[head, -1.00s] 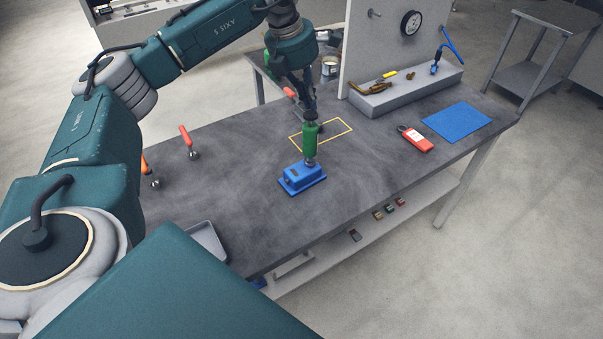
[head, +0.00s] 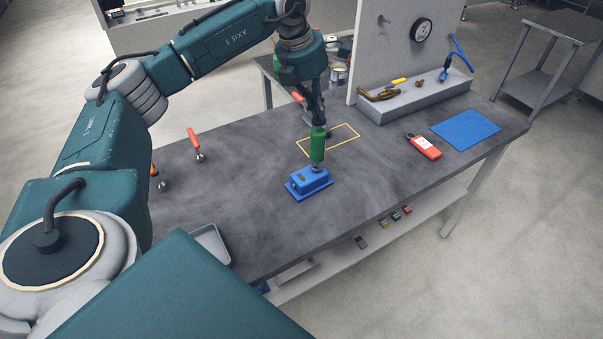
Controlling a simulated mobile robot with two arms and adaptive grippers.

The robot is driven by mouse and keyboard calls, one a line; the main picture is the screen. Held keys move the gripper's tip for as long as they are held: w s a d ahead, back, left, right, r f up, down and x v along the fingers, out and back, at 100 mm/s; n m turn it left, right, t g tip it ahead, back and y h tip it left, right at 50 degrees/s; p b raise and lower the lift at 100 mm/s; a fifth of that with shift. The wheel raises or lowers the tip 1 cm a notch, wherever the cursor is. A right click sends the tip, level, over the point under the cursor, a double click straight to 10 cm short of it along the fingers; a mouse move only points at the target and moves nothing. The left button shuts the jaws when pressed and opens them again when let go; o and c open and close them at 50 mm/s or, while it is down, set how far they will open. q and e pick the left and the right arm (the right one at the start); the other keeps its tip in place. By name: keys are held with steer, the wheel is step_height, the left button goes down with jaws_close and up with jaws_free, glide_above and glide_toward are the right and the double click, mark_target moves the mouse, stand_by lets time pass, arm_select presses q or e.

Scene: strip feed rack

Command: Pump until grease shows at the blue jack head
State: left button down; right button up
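A small blue box-shaped base (head: 309,183) stands on the grey workbench. An upright green handle (head: 317,147) rises from it on a short silver stem. My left gripper (head: 318,120) points down at the top of the green handle, and its dark fingertips meet or overlap the handle's upper end. The fingers are too small to tell whether they grip it. A blue tool with a long bar (head: 458,55) stands on the grey ledge at the back; I cannot tell which blue thing is the jack head. No grease is visible. My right gripper is out of view.
A yellow outline (head: 345,131) lies behind the blue base. A red tagged device (head: 423,146) and a blue mat (head: 466,130) lie at right. A gauge (head: 421,30) hangs on the back panel. The bench around the base is clear.

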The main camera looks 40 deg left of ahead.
arm_select(q)
steer(key=shift+f, duration=0.1)
steer(key=shift+f+b, duration=0.4)
steer(key=shift+f, duration=0.2)
steer(key=shift+r+p, duration=1.2)
steer(key=shift+r, duration=0.3)
steer(key=shift+f, duration=0.1)
